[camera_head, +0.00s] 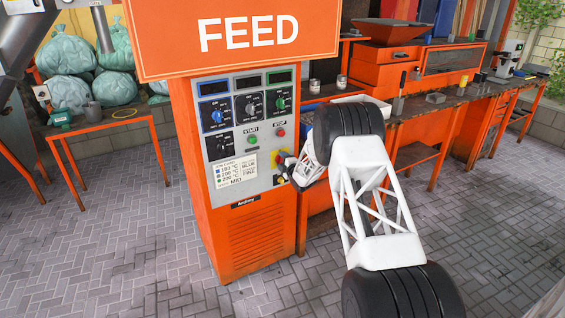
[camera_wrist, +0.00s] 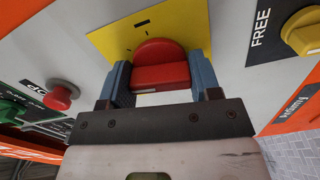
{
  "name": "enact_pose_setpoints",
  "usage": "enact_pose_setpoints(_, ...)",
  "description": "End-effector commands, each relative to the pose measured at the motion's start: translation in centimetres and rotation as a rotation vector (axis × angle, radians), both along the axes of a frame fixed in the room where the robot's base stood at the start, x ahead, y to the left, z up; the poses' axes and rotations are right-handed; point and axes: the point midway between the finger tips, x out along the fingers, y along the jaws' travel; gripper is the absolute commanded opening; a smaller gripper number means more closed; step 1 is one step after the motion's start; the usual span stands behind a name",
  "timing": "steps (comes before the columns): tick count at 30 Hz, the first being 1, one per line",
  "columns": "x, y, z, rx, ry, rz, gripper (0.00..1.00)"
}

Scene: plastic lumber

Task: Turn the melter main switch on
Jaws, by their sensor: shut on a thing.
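The melter main switch is a red rotary knob (camera_wrist: 160,70) on a yellow plate (camera_wrist: 110,42) with dark marks, in the wrist view. My gripper (camera_wrist: 160,82) has its two blue-grey fingers on opposite sides of the knob and is shut on it. In the head view, the yellow plate (camera_head: 275,157) shows at the right edge of the orange cabinet's control panel (camera_head: 222,140). My gripper (camera_head: 285,163) reaches it from the right. The knob itself is mostly hidden there by my gripper.
A red stop button (camera_wrist: 61,95) is left of the switch in the wrist view, and a yellow knob (camera_wrist: 302,32) labelled FREE is right. In the head view, a green start button (camera_head: 252,139) and several dials sit nearby. An orange workbench (camera_head: 430,103) stands behind my arm.

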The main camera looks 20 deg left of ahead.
Motion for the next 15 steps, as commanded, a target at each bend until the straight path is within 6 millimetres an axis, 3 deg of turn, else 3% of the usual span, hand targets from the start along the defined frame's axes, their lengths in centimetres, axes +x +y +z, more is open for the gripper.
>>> enact_pose_setpoints(15, 0.00, -0.06, -0.02, 0.322, 0.323, -0.001, 0.34)
